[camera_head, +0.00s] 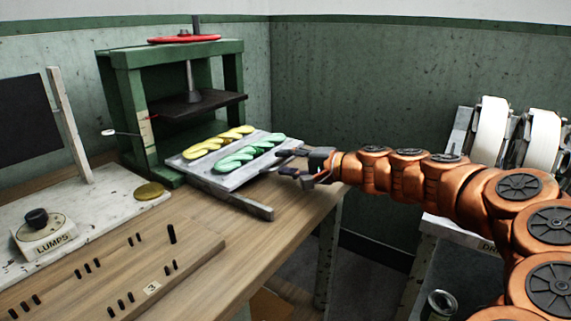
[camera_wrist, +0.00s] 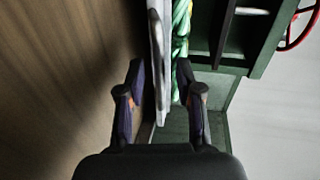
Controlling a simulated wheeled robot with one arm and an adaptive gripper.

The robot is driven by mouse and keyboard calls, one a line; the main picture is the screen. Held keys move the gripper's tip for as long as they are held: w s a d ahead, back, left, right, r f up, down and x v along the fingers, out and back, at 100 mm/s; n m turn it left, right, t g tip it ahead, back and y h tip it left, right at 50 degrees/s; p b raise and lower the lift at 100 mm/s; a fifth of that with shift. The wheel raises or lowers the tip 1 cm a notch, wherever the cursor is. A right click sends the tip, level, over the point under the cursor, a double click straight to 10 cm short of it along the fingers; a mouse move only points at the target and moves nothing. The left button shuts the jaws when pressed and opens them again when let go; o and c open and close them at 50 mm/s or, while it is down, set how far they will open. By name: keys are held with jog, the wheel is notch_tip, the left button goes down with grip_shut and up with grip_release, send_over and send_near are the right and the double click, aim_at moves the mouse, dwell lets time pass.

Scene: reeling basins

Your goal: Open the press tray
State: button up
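The green press (camera_head: 125,110) stands on the wooden bench in the back corner, with a red handwheel (camera_head: 184,38) on top and a dark plate (camera_head: 195,105) raised inside. Its pale grey tray (camera_head: 236,181) sticks out in front of the frame and carries yellow skeins (camera_head: 203,149) and green skeins (camera_head: 236,159). My gripper (camera_head: 284,163) is at the tray's outer right edge. In the wrist view my gripper (camera_wrist: 161,72) is open, its fingers on either side of the tray's edge (camera_wrist: 164,60), with gaps visible. A grey bar, perhaps the handle (camera_wrist: 154,38), runs along the tray.
A pegged wooden board (camera_head: 110,265) and a white board with a knob marked LUMPS (camera_head: 42,233) lie on the bench at left. A yellow disc (camera_head: 149,191) lies there too. White reels (camera_head: 490,133) stand at right behind my arm. A can (camera_head: 438,305) is at lower right.

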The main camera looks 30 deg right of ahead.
jog(key=shift+w+a+f, duration=0.1)
jog(key=shift+w, duration=0.2)
grip_shut()
dwell(0.6)
